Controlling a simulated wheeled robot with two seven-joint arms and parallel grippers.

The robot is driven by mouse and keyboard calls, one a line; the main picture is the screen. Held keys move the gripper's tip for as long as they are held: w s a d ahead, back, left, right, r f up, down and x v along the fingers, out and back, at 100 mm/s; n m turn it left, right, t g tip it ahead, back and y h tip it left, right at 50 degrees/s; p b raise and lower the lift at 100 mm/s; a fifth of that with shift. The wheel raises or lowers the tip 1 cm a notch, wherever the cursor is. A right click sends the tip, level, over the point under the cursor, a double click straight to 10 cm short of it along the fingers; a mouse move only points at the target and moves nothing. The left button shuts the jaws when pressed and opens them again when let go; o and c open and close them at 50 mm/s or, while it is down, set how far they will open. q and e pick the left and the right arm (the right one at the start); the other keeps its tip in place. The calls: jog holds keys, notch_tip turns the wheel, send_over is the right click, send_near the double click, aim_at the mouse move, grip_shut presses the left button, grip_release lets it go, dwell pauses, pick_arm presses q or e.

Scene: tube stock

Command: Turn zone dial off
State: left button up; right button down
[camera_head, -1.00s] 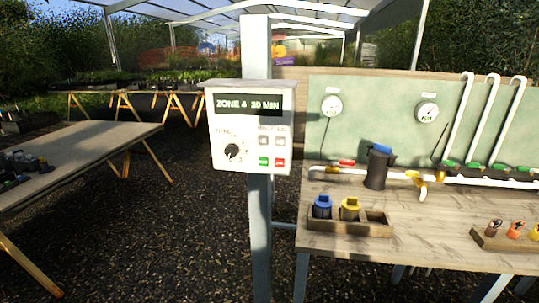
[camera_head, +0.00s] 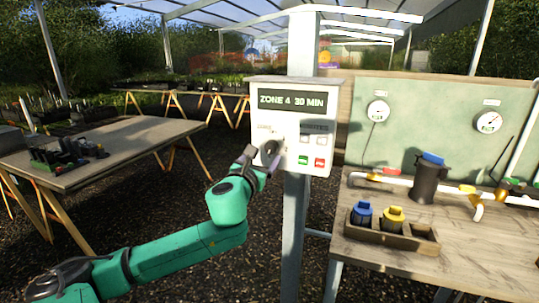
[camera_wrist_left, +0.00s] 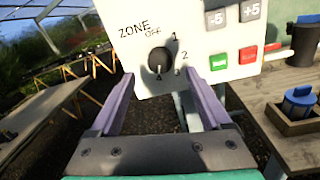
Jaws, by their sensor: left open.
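The white control box (camera_head: 291,125) is mounted on a post and its display (camera_head: 292,102) reads "ZONE 4 30 MIN". The black zone dial (camera_head: 271,147) is on its lower left. In the left wrist view the dial (camera_wrist_left: 160,62) shows between the marks OFF, 1, 2 and 4, with 4 printed just below it. My left gripper (camera_head: 261,164) is open in front of the box. In the wrist view its two fingers (camera_wrist_left: 160,88) stand on either side below the dial, with nothing held between them. Contact with the box cannot be told. My right gripper is out of view.
Green and red buttons (camera_head: 311,161) sit right of the dial. A workbench (camera_head: 455,235) at right holds a wooden tray (camera_head: 380,238) with blue and yellow-capped pieces and a dark canister (camera_head: 427,180). A table (camera_head: 110,148) stands at left. Gravel floor lies between.

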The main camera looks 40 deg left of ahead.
aim_at(270, 149)
pick_arm(q)
jog(key=x, duration=0.4)
jog(key=shift+s+a+r+p, duration=0.1)
jog(key=shift+a+r+p, duration=0.1)
jog(key=shift+p, duration=0.2)
jog(key=shift+w+f, duration=0.2)
jog(key=shift+w, duration=0.5)
grip_shut()
